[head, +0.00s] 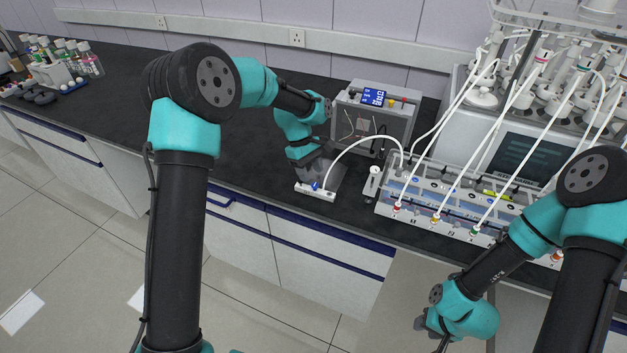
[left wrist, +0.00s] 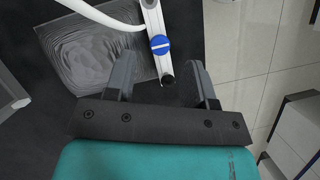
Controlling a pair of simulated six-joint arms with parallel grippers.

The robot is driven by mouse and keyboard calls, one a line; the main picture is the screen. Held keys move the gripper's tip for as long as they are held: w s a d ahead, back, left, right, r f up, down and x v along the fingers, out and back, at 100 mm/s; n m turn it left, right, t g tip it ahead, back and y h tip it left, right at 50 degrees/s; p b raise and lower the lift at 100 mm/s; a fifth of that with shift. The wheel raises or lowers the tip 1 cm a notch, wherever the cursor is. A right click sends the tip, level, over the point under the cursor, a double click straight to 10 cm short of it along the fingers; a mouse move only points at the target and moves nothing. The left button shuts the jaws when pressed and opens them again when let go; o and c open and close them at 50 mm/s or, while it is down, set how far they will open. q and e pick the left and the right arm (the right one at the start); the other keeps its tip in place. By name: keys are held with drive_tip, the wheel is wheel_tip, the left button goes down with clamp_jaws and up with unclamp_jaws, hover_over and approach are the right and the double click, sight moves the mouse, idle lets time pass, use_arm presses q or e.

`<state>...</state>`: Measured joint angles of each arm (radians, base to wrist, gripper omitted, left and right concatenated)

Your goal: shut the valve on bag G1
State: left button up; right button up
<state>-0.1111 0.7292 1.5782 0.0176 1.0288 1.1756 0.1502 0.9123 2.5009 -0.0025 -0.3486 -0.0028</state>
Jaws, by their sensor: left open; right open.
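A blue round valve knob (left wrist: 160,45) with a pale stripe sits on a white bar (left wrist: 151,18); the stripe lies roughly across the bar. In the head view the valve (head: 316,187) is at the counter's front edge. A grey translucent bag (left wrist: 85,52) lies beside the bar; no G1 label is readable. My left gripper (left wrist: 163,60) is open, pointing down at the valve, with one finger on each side of the knob and no clear contact. In the head view its fingers are mostly hidden. My right gripper (head: 427,325) is open and empty, low in front of the counter.
A white tube (head: 362,139) arches from the bag's bar to the bottle rack (head: 440,213) on the right. A grey instrument box (head: 375,118) stands behind the bag. Vials (head: 75,58) stand far left. The black counter (head: 250,145) between is clear.

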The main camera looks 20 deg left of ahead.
sight(315, 184)
use_arm(q)
drive_tip(key=shift+x, duration=1.8)
drive_tip(key=shift+c, duration=0.5)
drive_tip(key=c, duration=0.8)
